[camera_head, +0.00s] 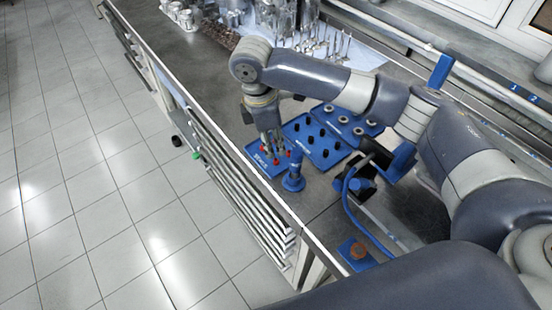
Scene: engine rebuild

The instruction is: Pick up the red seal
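Several small red seals (262,160) stand on a blue tray (254,170) near the bench's front edge. My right gripper (273,148) points down over this tray, with its fingers among or just above the red seals. The fingers are small and overlap the seals in the picture, so I cannot tell whether they touch one or are shut. The gripper hides part of the tray's back side. My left gripper is not in view.
A blue tray of black seals (325,152) lies right of the red ones, and another with grey rings (358,131) lies beyond. A blue upright cylinder (293,180) stands close to the red seals' tray. Metal engine parts (330,45) fill the bench's back.

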